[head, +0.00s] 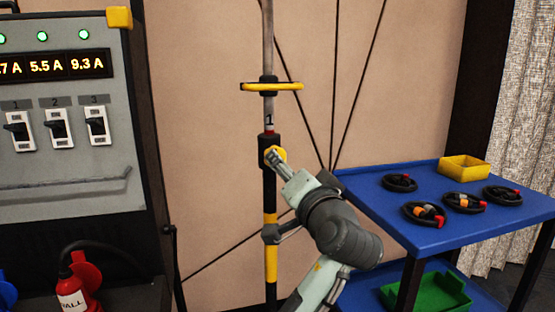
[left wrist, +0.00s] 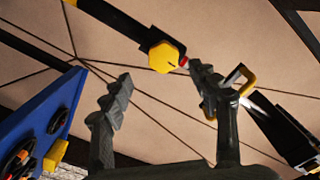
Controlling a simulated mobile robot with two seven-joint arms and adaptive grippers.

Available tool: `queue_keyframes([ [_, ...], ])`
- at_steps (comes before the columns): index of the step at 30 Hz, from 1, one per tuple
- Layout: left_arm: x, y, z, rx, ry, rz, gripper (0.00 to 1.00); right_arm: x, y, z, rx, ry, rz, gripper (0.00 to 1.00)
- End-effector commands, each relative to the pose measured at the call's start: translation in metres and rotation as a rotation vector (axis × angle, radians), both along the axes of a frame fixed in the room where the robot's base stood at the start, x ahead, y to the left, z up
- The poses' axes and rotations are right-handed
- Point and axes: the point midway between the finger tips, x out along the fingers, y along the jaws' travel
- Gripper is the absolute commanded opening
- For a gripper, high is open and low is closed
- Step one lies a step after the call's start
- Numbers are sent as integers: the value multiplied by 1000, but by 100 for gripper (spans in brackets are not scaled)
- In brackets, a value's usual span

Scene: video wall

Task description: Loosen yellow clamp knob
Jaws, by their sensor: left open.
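The yellow clamp knob (left wrist: 165,57) sits on the black collar of an upright pole. In the head view the knob (head: 280,151) is partly covered by my left gripper (head: 272,156), which is right in front of it. In the left wrist view my left gripper (left wrist: 160,75) is open and empty, its two dark fingers spread apart. The knob shows just beyond the fingertips, closer to the right-hand finger. I cannot tell whether a finger touches it. A red band on the pole lies beside the collar. My right gripper is not in view.
A yellow handle (head: 272,87) sticks out from the pole above the collar. A blue cart (head: 400,225) at the right carries coiled cables and a yellow bin (head: 464,168). A grey switch panel (head: 65,185) and a red extinguisher (head: 78,295) stand at the left.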

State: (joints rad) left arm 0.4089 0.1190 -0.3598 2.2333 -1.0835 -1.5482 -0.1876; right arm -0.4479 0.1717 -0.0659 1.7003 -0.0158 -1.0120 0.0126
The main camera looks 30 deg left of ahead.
Motion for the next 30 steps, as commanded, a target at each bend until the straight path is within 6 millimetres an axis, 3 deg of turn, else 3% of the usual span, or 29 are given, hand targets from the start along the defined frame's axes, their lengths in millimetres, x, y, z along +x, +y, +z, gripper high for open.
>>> queue_keyframes([
  [15, 43, 54, 5, 5, -8, 9, 61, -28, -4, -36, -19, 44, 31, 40],
  [26, 48, 59, 4, 3, -9, 7, 61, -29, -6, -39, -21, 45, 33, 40],
  [30, 48, 59, 4, 3, -9, 6, 45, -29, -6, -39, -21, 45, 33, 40],
])
